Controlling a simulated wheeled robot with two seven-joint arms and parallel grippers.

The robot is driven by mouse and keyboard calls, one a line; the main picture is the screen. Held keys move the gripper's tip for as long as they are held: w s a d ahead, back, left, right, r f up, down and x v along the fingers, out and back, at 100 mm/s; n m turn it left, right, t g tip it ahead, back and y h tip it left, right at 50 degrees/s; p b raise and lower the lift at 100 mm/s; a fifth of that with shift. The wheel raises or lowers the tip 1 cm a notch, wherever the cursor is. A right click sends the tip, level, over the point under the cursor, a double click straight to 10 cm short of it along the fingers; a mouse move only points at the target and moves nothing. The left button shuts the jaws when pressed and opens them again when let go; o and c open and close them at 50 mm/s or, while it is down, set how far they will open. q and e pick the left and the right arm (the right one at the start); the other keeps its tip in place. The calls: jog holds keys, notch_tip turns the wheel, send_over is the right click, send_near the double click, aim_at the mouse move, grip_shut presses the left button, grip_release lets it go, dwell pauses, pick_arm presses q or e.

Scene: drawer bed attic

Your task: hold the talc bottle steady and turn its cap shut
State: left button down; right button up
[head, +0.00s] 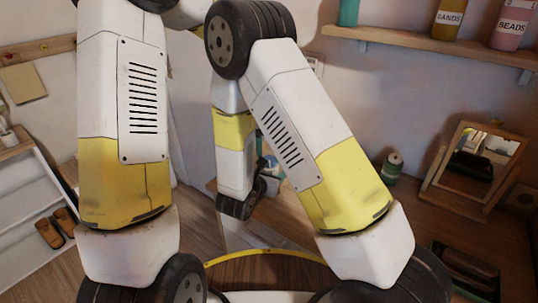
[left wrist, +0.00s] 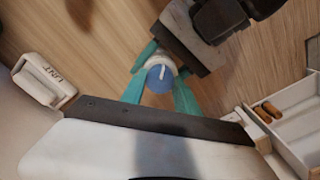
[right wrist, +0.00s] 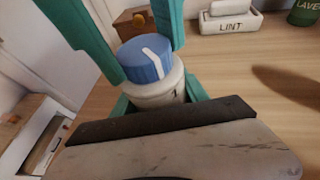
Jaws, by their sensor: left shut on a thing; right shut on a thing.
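The talc bottle (right wrist: 163,92) is pale and stands upright in the right wrist view, with a blue ribbed cap (right wrist: 140,62) on top. The cap has a white stripe and also shows from above in the left wrist view (left wrist: 159,79). My left gripper (left wrist: 161,84) has its teal fingers shut on the cap, one on each side. My right gripper (right wrist: 158,102) is shut on the bottle's body, lower down. Its palm hides the bottle's base. In the head view, my arms hide most of the bottle and both grippers.
A white box labelled LINT (right wrist: 230,22) and a green bottle (right wrist: 306,12) stand on the wooden top. A framed mirror (head: 432,185) stands at the right. Slippers (head: 55,228) lie on a white shelf unit at the left. A wall shelf (head: 430,54) holds jars.

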pick_arm(q)
jog(key=m, duration=1.2)
jog(key=shift+m, duration=2.1)
jog(key=c, duration=0.9)
grip_release()
